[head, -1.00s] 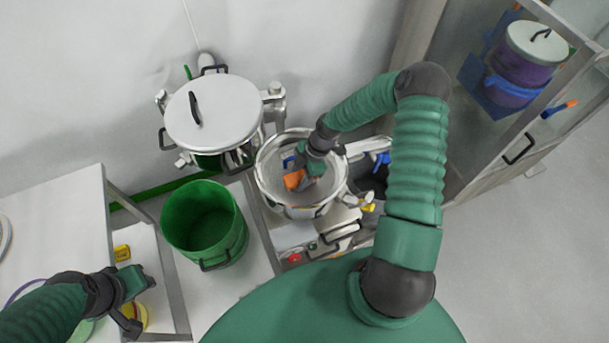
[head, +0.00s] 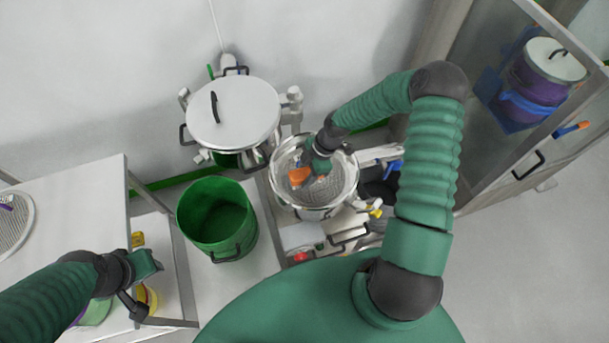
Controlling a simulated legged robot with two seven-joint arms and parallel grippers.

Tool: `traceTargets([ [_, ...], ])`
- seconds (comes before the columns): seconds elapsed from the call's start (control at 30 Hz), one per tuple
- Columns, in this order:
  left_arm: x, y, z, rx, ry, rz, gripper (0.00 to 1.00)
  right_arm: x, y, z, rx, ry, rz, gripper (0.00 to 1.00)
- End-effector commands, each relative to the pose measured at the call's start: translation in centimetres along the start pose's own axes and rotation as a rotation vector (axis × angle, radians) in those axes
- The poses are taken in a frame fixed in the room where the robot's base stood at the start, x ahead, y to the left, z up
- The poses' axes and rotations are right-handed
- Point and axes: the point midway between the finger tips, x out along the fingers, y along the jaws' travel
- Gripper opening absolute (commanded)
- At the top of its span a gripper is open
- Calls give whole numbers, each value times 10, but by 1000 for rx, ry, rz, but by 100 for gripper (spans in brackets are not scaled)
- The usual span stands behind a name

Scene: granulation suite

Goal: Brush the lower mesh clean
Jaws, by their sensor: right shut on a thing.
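The lower mesh (head: 337,190) lies inside a round steel ring (head: 302,207), open at the top, in the middle of the head view. My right gripper (head: 314,170) reaches down into this ring and is shut on an orange brush (head: 299,177). The brush is low over the mesh, at its left half; its bristles are mostly hidden, and I cannot tell if they touch. My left gripper (head: 150,286) is at the lower left, beside the table, with its fingers apart and nothing between them.
A steel vessel with a lid (head: 232,115) stands behind left of the ring. An open green bucket (head: 217,217) stands left of it. A white table (head: 75,225) at the left bears a round mesh screen (head: 15,228). A glass-fronted cabinet (head: 503,155) is at the right.

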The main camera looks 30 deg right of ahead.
Motion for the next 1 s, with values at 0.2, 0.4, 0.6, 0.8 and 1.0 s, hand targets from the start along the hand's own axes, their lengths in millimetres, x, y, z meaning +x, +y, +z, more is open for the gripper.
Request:
traceTargets([
  [0.2, -6, 0, -1, 0, 0, 0, 36, -7, 0, -3, 0, 0, 0, 3],
  [0.4, -10, 0, -2, 0, 0, 0, 36, -12, 0, -4, 0, 0, 1, 3],
  [0.6, -30, 0, -7, 0, 0, 0, 36, -34, 0, -13, -1, -1, 1, 3],
  [0.8, -30, 0, -7, 0, 0, 0, 36, -35, 0, -14, 0, -1, 0, 3],
  [1.0, -30, 0, -7, 0, 0, 0, 36, -35, 0, -14, 0, -1, 0, 3],
])
